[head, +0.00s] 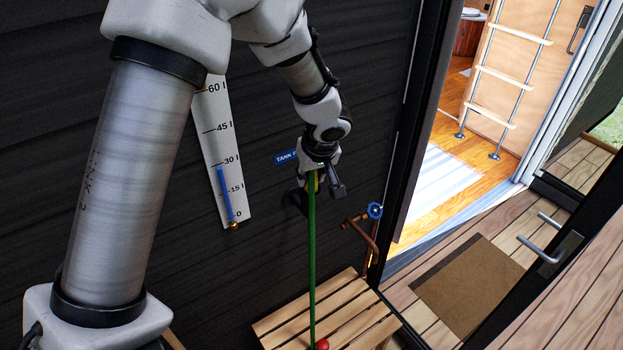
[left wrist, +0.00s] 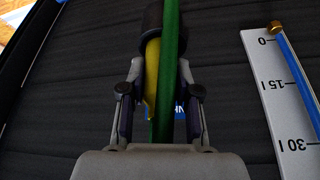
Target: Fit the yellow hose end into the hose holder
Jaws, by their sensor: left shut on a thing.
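The yellow hose end (left wrist: 152,75) is between the fingers of my left gripper (head: 319,184), which is shut on it. In the left wrist view, the gripper (left wrist: 160,75) has a finger on each side of it. The green hose (head: 311,260) hangs down from the gripper, and in the left wrist view it (left wrist: 171,50) crosses beside the yellow part. A dark, rounded holder (head: 295,201) is on the wall just by the gripper. In the left wrist view the far tip of the yellow end meets the dark holder (left wrist: 151,18); whether it sits inside is hidden. My right gripper is not in view.
A blue tank label (head: 286,157) and a white level gauge (head: 224,150) are on the black wall. A copper pipe with a blue valve wheel (head: 375,210) stands right of the gripper. A slatted wooden bench (head: 275,325) is below, with a red item (head: 322,345) at its front.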

